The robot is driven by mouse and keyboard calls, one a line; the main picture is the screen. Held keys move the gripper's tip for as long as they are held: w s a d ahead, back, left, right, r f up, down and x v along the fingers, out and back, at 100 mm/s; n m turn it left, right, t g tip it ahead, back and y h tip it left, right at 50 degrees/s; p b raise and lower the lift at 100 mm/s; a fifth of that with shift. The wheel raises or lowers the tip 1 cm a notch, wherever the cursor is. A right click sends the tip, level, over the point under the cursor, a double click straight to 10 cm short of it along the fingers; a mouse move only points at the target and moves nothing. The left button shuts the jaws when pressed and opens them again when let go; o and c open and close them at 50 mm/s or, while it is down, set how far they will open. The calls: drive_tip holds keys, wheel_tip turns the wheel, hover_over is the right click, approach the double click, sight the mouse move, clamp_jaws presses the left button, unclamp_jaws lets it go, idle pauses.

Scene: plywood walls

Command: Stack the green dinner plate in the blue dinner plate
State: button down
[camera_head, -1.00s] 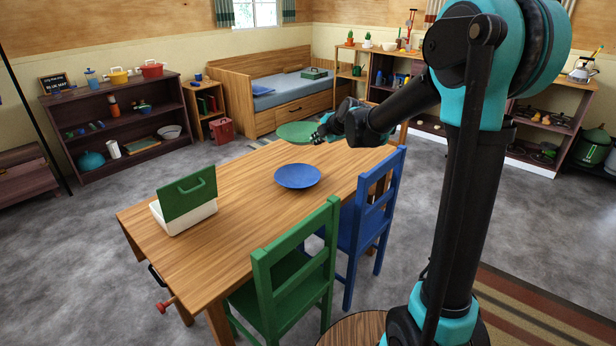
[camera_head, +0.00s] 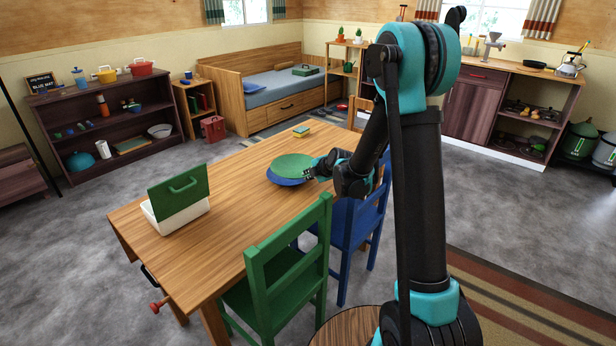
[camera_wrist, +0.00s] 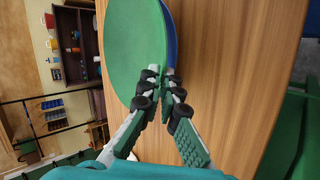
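The green dinner plate (camera_head: 293,163) is over the blue dinner plate (camera_head: 284,181) on the wooden table. The blue plate's front and left rim shows below it. In the wrist view the green plate (camera_wrist: 135,50) covers most of the blue plate (camera_wrist: 172,45), which shows as a strip along its right edge. My gripper (camera_head: 312,174) is at the green plate's right edge. In the wrist view my gripper's fingertips (camera_wrist: 163,78) close together on the green rim. I cannot tell whether the green plate touches the blue one.
A white box with a raised green lid (camera_head: 180,204) stands at the table's left. A small yellow and green item (camera_head: 301,131) lies at the far end. A green chair (camera_head: 287,270) and a blue chair (camera_head: 362,225) stand along the near side.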

drive_tip(key=shift+f, duration=0.7)
drive_tip(key=c, duration=1.7)
unclamp_jaws()
drive_tip(key=shift+r, duration=0.1)
drive_tip(key=shift+r, duration=0.55)
drive_tip(key=v, duration=1.2)
